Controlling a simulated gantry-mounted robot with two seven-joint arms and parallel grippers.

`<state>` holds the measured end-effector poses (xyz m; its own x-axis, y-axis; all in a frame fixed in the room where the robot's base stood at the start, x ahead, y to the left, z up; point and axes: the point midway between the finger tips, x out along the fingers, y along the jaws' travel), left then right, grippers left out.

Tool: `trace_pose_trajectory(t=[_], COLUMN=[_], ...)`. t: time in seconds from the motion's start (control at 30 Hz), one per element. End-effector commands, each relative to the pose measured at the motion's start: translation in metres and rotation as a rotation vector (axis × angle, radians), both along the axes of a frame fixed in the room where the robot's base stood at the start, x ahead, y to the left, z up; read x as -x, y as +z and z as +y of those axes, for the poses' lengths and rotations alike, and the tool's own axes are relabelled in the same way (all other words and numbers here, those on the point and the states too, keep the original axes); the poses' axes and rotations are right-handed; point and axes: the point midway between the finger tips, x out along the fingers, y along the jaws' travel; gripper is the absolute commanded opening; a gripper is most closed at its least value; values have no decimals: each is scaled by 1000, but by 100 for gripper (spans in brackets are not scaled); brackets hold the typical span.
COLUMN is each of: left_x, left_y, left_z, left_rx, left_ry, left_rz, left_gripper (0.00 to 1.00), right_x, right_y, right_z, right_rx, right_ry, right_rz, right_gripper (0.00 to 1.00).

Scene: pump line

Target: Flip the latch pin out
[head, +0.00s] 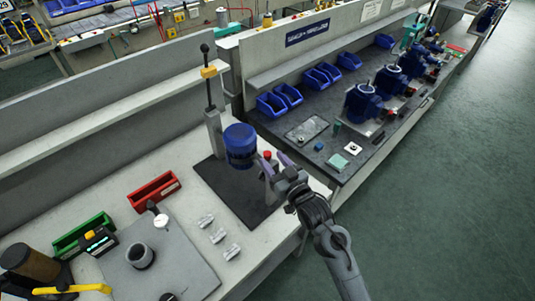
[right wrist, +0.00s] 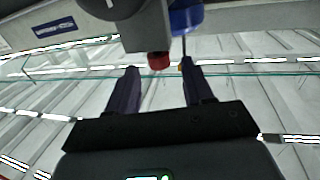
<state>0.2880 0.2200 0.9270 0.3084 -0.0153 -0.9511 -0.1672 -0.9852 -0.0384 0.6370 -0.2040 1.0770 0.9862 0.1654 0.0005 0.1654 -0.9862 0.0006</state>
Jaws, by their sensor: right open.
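A blue cylindrical housing (head: 240,144) stands on the dark mat (head: 222,187) by a grey post with a lever. A red-capped part (head: 267,154), which looks like the latch pin, sits on a small grey block just right of the housing. My right gripper (head: 276,162) is open beside it. In the right wrist view the red cap (right wrist: 158,61) appears between the two spread fingertips (right wrist: 159,69), with no visible contact. The housing (right wrist: 186,17) shows behind the right-hand finger. My left gripper is not in view.
A lever with a yellow collar (head: 209,72) rises behind the housing. Red (head: 154,191) and green (head: 82,234) bins and several small metal parts (head: 218,236) lie to the left. A second bench with blue pumps (head: 362,103) is at right.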

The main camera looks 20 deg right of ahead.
Motion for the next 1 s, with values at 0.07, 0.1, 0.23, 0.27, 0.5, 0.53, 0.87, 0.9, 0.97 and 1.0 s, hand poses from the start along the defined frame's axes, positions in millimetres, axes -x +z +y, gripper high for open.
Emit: trace_pose_trajectory(t=[0.07, 0.1, 0.23, 0.27, 0.5, 0.53, 0.87, 0.9, 0.97, 1.0], left_x=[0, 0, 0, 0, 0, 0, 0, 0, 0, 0], left_y=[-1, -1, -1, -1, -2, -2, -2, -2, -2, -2], left_z=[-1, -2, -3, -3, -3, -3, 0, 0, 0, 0], left_rx=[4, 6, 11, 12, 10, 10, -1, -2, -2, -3], left_ry=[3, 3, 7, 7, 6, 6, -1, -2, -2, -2], left_rz=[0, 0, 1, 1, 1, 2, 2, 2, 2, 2], left_gripper=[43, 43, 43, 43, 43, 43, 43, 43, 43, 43], right_x=[-12, -17, -30, -32, -39, -39, -39, -39, -39, -39], right_y=[1, 1, 0, 0, 0, 0, 0, 0, 0, 0], right_z=[3, 3, 5, 6, 7, 7, 6, 6, 6, 7], right_rx=[-1, -1, -2, -2, 0, 0, -1, -1, -1, -1], right_ry=[0, 0, 0, 0, 0, 0, 0, 0, 0, 0], right_rz=[-1, -1, 0, 0, 0, 0, 0, 0, 0, 0], right_gripper=[51, 51, 51, 51, 51, 51, 27, 21, 11, 5])
